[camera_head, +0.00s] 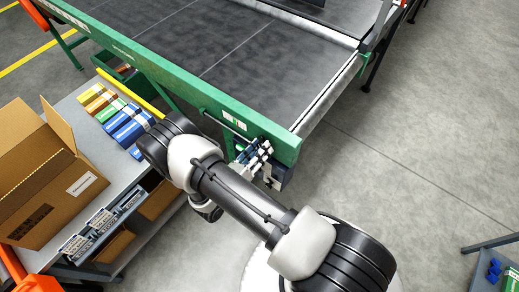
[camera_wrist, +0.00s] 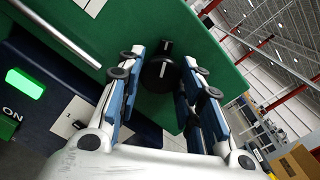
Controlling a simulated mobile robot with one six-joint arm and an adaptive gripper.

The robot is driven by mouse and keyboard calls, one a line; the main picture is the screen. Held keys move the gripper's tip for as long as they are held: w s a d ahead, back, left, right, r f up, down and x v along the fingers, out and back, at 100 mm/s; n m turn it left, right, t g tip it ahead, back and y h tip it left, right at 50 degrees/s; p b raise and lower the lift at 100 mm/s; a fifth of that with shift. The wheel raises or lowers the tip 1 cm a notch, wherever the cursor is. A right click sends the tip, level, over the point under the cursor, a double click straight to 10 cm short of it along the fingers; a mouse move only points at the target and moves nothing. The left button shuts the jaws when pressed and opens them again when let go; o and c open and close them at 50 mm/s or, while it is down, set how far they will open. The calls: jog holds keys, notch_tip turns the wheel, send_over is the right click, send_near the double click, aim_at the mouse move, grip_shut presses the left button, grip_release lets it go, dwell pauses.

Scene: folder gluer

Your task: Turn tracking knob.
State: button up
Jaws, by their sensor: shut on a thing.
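In the wrist view, a black round knob (camera_wrist: 160,76) with a white pointer line sits on the green side panel (camera_wrist: 112,28) of the machine. My gripper (camera_wrist: 164,58) has one finger on each side of this knob and is shut on it. The white line points roughly up in the picture. A smaller black part with a white mark (camera_wrist: 166,47) shows just beyond it. In the head view, my gripper (camera_head: 262,148) is at the near right corner of the green machine frame (camera_head: 180,78); the knob is hidden there.
A lit green button (camera_wrist: 25,83) and an "ON" label are left of the fingers, with a metal bar (camera_wrist: 58,33) above. A bench (camera_head: 134,173) at left holds an open carton (camera_head: 40,190) and several coloured boxes (camera_head: 129,131).

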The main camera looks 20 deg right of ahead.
dwell(0.4)
jog(key=o, duration=1)
jog(key=v, duration=1.2)
